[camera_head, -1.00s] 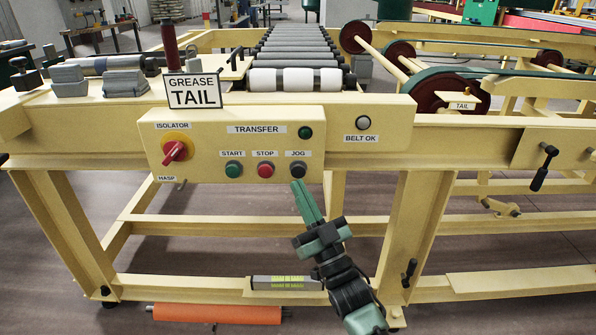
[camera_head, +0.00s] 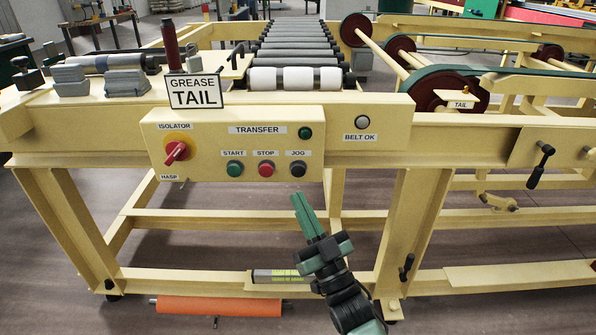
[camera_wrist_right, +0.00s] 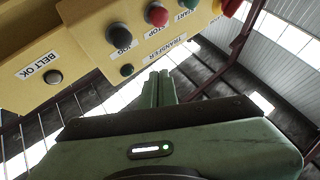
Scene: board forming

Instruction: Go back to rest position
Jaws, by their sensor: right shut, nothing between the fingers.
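My right gripper (camera_head: 305,212) has green fingers pressed together with nothing between them. It points up, a little below the control panel (camera_head: 215,145) and apart from it. The black JOG button (camera_head: 297,170) is just above the fingertips, with the red STOP button (camera_head: 266,170) and green START button (camera_head: 234,169) to its left. In the right wrist view the shut fingers (camera_wrist_right: 160,85) stand below the panel, where the JOG button (camera_wrist_right: 118,37) and STOP button (camera_wrist_right: 157,14) show upside down. My left gripper is not in view.
A yellow frame (camera_head: 460,120) carries rollers (camera_head: 297,50) and green-belted pulleys. A red isolator knob (camera_head: 175,152) and crank handles (camera_head: 540,165) stick out in front. A GREASE TAIL sign (camera_head: 195,92) stands above the panel. An orange roller (camera_head: 217,306) lies low at the front.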

